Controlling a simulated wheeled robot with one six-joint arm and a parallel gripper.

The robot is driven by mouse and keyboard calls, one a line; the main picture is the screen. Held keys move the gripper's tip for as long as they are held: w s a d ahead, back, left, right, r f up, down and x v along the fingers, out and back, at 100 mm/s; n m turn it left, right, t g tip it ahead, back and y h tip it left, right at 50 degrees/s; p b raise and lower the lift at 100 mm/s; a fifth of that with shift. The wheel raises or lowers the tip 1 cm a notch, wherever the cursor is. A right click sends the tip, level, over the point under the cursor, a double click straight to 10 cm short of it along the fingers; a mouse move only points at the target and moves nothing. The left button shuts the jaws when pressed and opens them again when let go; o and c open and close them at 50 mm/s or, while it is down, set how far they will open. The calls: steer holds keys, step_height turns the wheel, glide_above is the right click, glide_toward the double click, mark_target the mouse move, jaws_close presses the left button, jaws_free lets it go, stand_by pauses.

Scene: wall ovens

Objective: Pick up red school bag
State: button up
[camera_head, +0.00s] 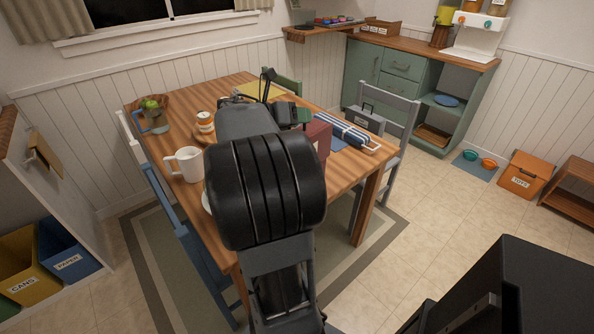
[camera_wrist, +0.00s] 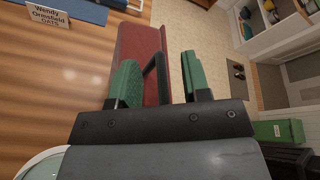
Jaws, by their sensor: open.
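The red school bag (camera_head: 319,133) stands on the wooden table, partly hidden behind my arm in the head view. In the wrist view the red bag (camera_wrist: 140,45) lies ahead of and beneath my gripper (camera_wrist: 158,62), and its dark handle (camera_wrist: 157,78) shows between the two green fingers. The fingers are apart, one on each side of the handle, and I cannot tell whether either touches it. In the head view the green fingers of my gripper (camera_head: 294,114) show just left of the bag.
A blue striped case (camera_head: 343,132) lies right of the bag. Chairs surround the table. A name card (camera_wrist: 47,16) and a plate rim (camera_wrist: 40,165) show in the wrist view.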

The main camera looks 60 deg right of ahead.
steer(key=shift+c, duration=0.3)
jaws_close()
stand_by(1.1)
